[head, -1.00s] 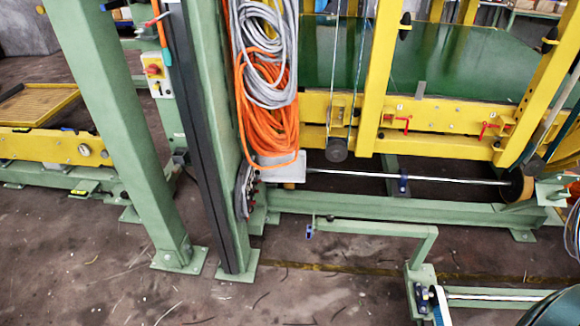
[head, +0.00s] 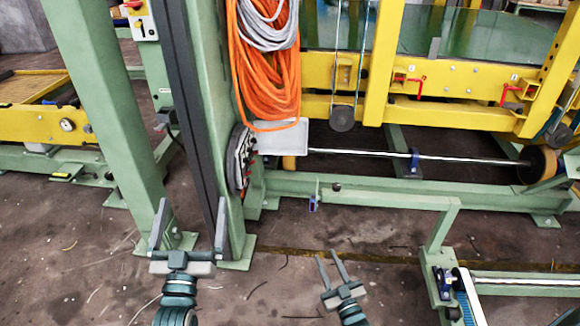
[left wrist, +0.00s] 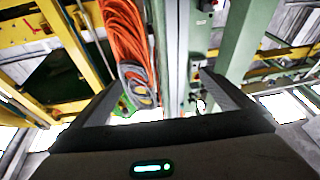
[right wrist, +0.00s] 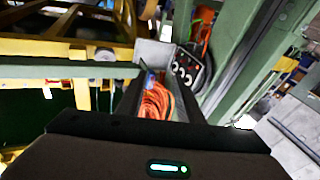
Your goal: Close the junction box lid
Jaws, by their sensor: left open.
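The junction box (head: 240,158) is on the green post at centre left, seen edge-on in the head view. Its pale grey lid (head: 284,138) stands open, sticking out to the right below the orange cable coil. The right wrist view shows the box's inside with round parts (right wrist: 184,68) and the lid (right wrist: 153,54) beside it. My left gripper (head: 191,208) is wide open and empty, low in front of the green posts. My right gripper (head: 328,256) is open with a narrower gap, empty, below and right of the box. Neither touches the lid.
Orange cable (head: 262,75) hangs just above the lid. A green rail (head: 390,198) with a small blue-tipped part (head: 312,204) juts out right of the box. Green posts (head: 105,110) stand to the left. The floor (head: 270,295) in front is mostly clear.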

